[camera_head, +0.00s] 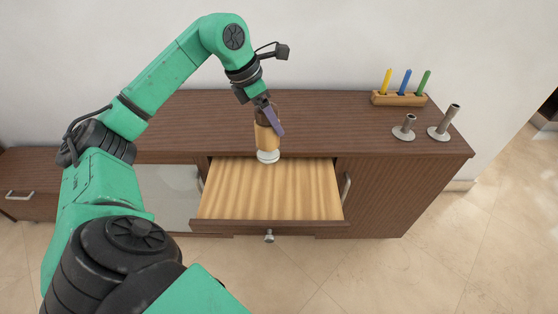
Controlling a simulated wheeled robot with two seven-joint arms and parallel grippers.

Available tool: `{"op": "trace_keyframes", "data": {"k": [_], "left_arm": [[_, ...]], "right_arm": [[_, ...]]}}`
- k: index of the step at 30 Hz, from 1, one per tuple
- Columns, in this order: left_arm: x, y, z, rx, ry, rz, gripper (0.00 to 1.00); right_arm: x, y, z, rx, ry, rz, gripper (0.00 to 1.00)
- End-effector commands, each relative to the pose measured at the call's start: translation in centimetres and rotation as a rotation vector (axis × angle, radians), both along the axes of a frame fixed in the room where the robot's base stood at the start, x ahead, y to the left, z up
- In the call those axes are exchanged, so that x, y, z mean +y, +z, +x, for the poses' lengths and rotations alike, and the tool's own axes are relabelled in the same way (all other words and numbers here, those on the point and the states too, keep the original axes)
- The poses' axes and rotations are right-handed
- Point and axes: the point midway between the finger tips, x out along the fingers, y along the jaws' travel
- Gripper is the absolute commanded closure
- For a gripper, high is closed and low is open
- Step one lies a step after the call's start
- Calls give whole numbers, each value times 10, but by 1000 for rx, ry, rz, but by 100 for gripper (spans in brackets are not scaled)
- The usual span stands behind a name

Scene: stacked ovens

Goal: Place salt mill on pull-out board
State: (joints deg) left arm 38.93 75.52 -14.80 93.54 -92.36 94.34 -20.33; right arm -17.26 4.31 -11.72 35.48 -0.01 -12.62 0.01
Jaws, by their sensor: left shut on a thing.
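The salt mill (266,139) has a light wooden body and a pale, wide end at the bottom. My left gripper (270,117) is shut on its upper part, and one purple-grey finger shows across it. The mill looks roughly upright at the back edge of the pull-out board (270,195). I cannot tell whether its base touches the board. The board is light striped wood, pulled out from the dark cabinet, with a round knob on its front. Its surface is otherwise bare. My right gripper is not in view.
A wooden holder (399,99) with yellow, blue and green sticks stands at the back right of the cabinet top (340,115). Two metal posts on round bases, a short one (405,128) and a taller one (443,125), stand near the right edge. The cabinet top's middle is clear.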

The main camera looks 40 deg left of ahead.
Motion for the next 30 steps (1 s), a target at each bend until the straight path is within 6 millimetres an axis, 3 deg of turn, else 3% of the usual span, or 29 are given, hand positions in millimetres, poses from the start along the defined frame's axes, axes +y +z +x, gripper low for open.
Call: {"op": "trace_keyframes", "data": {"k": [1, 6, 15, 18, 27, 28, 30], "left_arm": [[1, -24, -1, 5, 1, 3, 100], [0, -74, -1, 5, 1, 1, 100], [-1, -123, 0, 0, 1, -3, 100], [-1, -133, 0, -4, 0, -1, 100], [-1, -138, 1, -5, 1, -1, 100], [-1, -139, 0, -2, 0, 0, 22], [-1, -137, 0, -2, 0, 0, 0]], "right_arm": [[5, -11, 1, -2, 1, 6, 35], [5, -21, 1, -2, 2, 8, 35], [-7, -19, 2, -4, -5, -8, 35], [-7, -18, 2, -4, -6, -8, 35], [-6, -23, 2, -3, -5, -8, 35], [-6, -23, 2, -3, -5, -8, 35], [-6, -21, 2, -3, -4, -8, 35]]}}
